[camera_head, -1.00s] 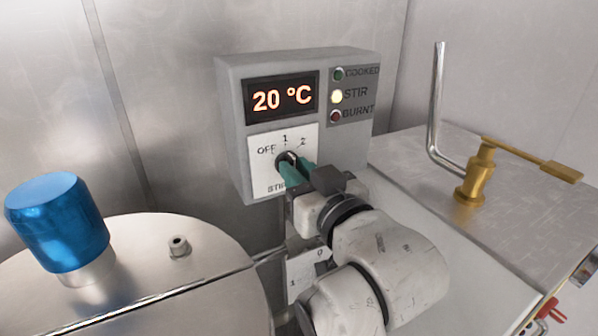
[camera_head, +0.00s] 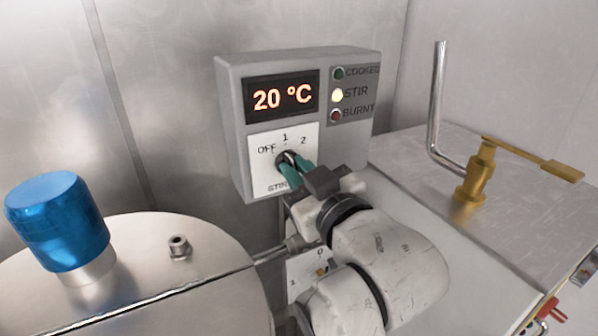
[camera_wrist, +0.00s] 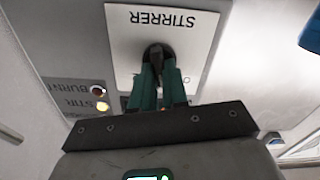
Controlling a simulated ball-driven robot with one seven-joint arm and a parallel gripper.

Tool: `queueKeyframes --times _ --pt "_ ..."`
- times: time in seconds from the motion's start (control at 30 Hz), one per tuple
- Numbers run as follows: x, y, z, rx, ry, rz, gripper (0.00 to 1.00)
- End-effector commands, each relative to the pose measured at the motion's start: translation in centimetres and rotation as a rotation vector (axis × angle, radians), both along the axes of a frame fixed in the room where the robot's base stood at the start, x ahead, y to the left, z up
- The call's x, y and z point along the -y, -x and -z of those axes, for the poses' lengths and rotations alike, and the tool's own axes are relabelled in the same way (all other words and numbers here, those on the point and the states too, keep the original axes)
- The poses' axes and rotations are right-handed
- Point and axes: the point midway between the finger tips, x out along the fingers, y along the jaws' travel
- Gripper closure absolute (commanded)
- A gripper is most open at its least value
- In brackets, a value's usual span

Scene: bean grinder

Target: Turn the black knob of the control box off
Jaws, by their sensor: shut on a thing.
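The grey control box (camera_head: 232,130) is on the wall at the centre of the head view. Its display reads 20 °C and the yellow STIR lamp (camera_head: 337,96) is lit. The black knob (camera_head: 284,157) sits on a white plate marked OFF, 1 and 2. My gripper (camera_head: 292,170) reaches it from the lower right, its green fingers shut on the knob. In the wrist view the knob (camera_wrist: 156,52) is between the fingertips (camera_wrist: 159,70), below the upside-down STIRRER label. The fingers partly hide the knob, so I cannot tell its setting.
A steel drum lid (camera_head: 135,270) with a blue cap (camera_head: 57,222) stands at the lower left. A second white plate (camera_head: 303,275) shows below the box, partly behind my arm. A brass valve (camera_head: 475,175) and bent steel pipe (camera_head: 437,110) stand at the right.

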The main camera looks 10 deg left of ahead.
Motion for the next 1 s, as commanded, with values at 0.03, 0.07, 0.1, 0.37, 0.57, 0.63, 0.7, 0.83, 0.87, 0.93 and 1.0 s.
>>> queueKeyframes --times 0.03,0.07,0.1,0.37,0.57,0.63,0.7,0.83,0.87,0.93,1.0 --pt "0.04 -0.02 0.06 0.023 0.035 0.001 1.0" --pt "0.02 -0.02 0.07 0.037 0.057 0.001 1.0" --pt "-0.01 0.0 0.09 0.058 0.087 0.001 1.0" --pt "-0.04 0.04 0.13 0.176 0.261 0.002 1.0" --pt "-0.11 0.08 0.12 0.244 0.361 0.001 1.0" --pt "-0.1 0.07 0.13 0.262 0.388 0.001 1.0" --pt "-0.12 0.08 0.12 0.276 0.409 0.001 1.0" --pt "-0.16 0.11 0.13 0.293 0.435 0.0 1.0" --pt "-0.17 0.11 0.13 0.297 0.439 0.0 1.0" --pt "-0.18 0.12 0.13 0.301 0.445 0.0 1.0" --pt "-0.19 0.13 0.13 0.304 0.449 0.0 1.0"
